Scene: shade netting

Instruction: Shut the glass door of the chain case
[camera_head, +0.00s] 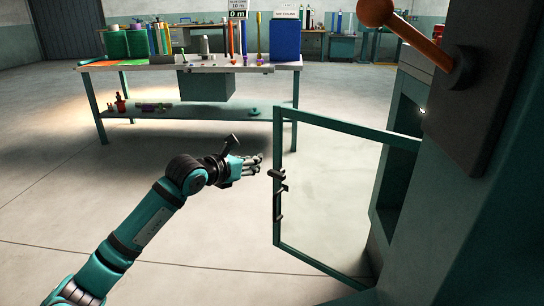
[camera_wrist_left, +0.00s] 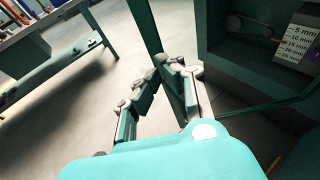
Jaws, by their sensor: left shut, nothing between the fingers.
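The glass door (camera_head: 277,215) of the chain case has a teal frame and stands wide open, swung out to the left of the teal case (camera_head: 393,190). Dark handle or latch parts (camera_head: 279,182) sit on its free edge. My left gripper (camera_head: 256,165) is shut and empty, just left of that free edge near the handle height. In the left wrist view its fingers (camera_wrist_left: 162,78) close together beside the teal door frame bar (camera_wrist_left: 147,28); I cannot tell whether they touch. The case's open inside (camera_wrist_left: 250,45) shows behind. My right gripper is out of view.
A workbench (camera_head: 190,66) with bottles and tools stands behind, with a lower shelf (camera_head: 200,111). A dark panel with an orange-knobbed lever (camera_head: 375,12) is close at the upper right. The grey floor around the door is clear.

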